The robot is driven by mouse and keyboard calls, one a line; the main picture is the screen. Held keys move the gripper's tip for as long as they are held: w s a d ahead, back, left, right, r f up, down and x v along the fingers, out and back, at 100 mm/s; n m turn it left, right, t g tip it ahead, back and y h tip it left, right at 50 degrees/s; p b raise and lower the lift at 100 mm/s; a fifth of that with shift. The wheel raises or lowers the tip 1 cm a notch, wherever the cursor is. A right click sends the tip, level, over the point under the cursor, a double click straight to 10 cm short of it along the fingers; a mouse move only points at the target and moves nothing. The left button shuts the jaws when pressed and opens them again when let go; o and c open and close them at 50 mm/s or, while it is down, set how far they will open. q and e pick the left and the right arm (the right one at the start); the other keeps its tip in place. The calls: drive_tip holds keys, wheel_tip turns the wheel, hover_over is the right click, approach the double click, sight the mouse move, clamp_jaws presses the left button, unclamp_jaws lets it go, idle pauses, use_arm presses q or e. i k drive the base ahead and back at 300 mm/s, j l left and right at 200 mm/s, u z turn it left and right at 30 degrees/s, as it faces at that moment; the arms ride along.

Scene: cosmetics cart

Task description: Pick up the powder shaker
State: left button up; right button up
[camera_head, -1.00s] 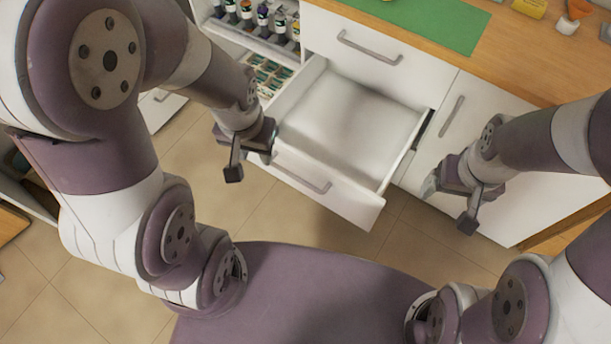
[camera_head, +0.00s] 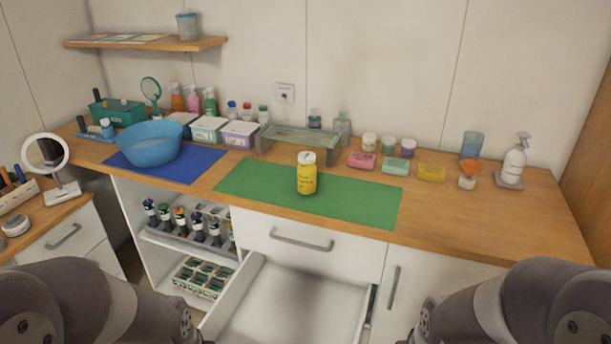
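A yellow container with a white lid, which looks like the powder shaker (camera_head: 306,178), stands upright on the green mat (camera_head: 362,202) near the middle of the wooden counter. Nothing touches it from the sides. Only parts of my two arms show at the lower left and lower right corners, well below and in front of the shaker. Both of my grippers are out of view.
An empty drawer (camera_head: 285,308) stands open below the counter. A blue bowl (camera_head: 150,147) sits on a blue mat (camera_head: 186,172) to the left. Behind the shaker are a glass tray (camera_head: 299,138) and soap bars. The mat around the shaker is clear.

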sight(307, 174)
drive_tip(key=i+z, duration=0.1)
drive_tip(key=z, duration=0.3)
drive_tip(key=i+j+z, duration=0.1)
drive_tip(key=z, duration=0.35)
drive_tip(key=i+j+z, duration=0.1)
drive_tip(key=j+z, duration=0.15)
drive_tip(key=z, duration=0.15)
